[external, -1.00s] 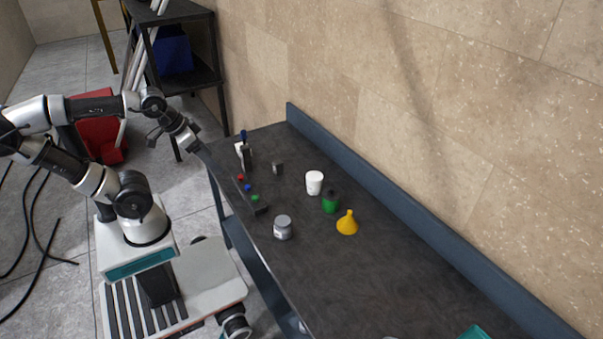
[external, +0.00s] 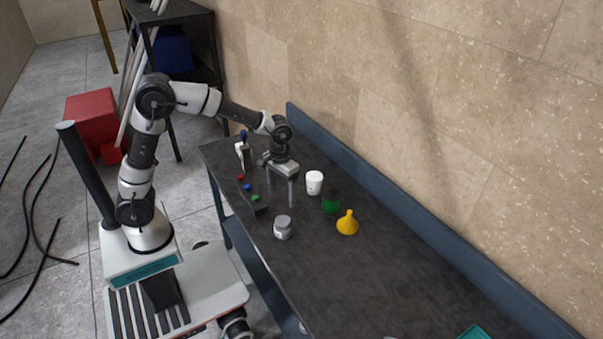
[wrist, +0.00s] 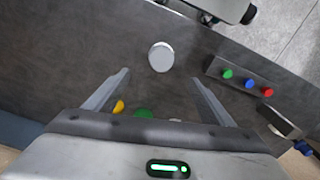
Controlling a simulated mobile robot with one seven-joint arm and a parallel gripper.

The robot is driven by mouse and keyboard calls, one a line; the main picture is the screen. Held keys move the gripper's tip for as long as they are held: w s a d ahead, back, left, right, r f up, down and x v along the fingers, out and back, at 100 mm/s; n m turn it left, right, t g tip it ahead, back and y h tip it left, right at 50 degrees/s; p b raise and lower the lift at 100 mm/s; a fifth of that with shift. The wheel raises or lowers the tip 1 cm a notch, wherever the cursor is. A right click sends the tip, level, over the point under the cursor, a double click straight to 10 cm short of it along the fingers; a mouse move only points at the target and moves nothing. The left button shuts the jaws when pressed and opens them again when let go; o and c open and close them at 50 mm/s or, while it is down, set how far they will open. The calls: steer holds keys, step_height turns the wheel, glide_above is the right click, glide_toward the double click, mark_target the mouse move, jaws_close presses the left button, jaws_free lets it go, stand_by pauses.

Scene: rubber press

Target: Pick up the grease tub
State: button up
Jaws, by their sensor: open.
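The tub that best fits the grease tub is a small grey jar with a pale lid (external: 283,227), upright near the front edge of the bench. In the wrist view its round lid (wrist: 161,57) shows from above, just beyond my fingertips and roughly centred between them. My gripper (external: 281,197) points down over the bench, behind the tub and apart from it. Its two fingers (wrist: 161,78) are spread wide with nothing between them.
A white cup (external: 314,183), a green container (external: 331,203) and a yellow funnel (external: 347,224) stand right of my gripper. A button box with red, blue and green buttons (external: 250,191) lies at the left. A raised edge (external: 400,209) runs along the wall.

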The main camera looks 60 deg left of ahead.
mark_target(283, 221)
steer(key=f, duration=1.6)
steer(key=shift+s+a, duration=0.15)
steer(key=shift+s, duration=0.05)
steer(key=shift+c, duration=0.4)
